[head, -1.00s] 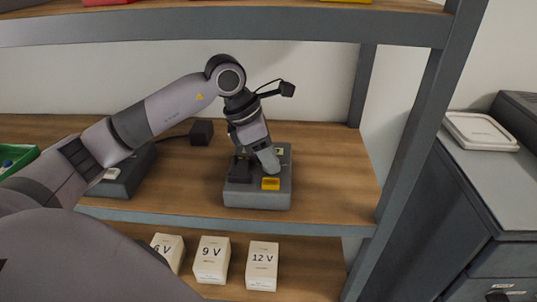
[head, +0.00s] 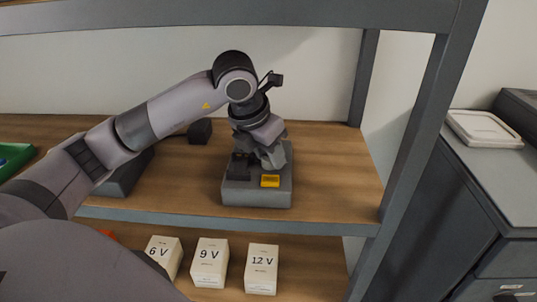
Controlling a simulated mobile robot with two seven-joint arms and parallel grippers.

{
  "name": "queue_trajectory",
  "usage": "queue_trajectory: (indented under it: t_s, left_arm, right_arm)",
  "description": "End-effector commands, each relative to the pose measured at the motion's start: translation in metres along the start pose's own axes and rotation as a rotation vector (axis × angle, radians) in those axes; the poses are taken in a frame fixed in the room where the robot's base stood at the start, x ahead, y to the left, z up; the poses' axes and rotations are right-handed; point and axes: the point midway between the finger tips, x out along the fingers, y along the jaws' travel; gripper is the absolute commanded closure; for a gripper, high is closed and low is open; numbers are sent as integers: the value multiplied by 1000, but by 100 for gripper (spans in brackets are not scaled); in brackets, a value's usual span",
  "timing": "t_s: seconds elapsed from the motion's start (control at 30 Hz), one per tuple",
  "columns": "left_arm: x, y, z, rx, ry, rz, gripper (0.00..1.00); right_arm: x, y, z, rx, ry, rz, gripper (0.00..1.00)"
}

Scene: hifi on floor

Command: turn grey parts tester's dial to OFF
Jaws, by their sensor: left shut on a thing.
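The grey parts tester (head: 258,198) stands on the wooden shelf, with a yellow part (head: 270,181) on its front right and a dark block on its front left. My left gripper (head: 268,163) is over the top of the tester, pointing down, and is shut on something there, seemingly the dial. The dial and its markings are hidden behind the gripper, so I cannot tell which way it points. My right gripper is not in view.
A dark device (head: 128,174) sits left of the tester, partly behind my arm. A small black block (head: 200,131) is behind. A green bin (head: 14,158) is far left. Boxes marked 6 V, 9 V (head: 210,263) and 12 V (head: 261,269) stand below. A shelf post (head: 420,130) rises on the right.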

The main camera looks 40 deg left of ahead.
Motion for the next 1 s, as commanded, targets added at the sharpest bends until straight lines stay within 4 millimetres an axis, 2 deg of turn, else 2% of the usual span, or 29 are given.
queue_trajectory:
  t_s: [0.3, 0.73, 0.77, 0.8, 1.0]
  left_arm:
    - [0, 0, 0, -83, 0, 34, 93]
    - [-1, 0, 0, -94, 0, 38, 93]
    - [-1, 0, 0, -94, 0, 38, 59]
    - [-1, 0, 0, -94, 0, 38, 52]
    - [0, 0, 0, -92, 0, 38, 52]
  right_arm:
    - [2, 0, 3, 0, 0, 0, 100]
    - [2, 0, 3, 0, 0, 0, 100]
    - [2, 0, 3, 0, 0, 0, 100]
    - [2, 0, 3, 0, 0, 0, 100]
    - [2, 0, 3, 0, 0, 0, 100]
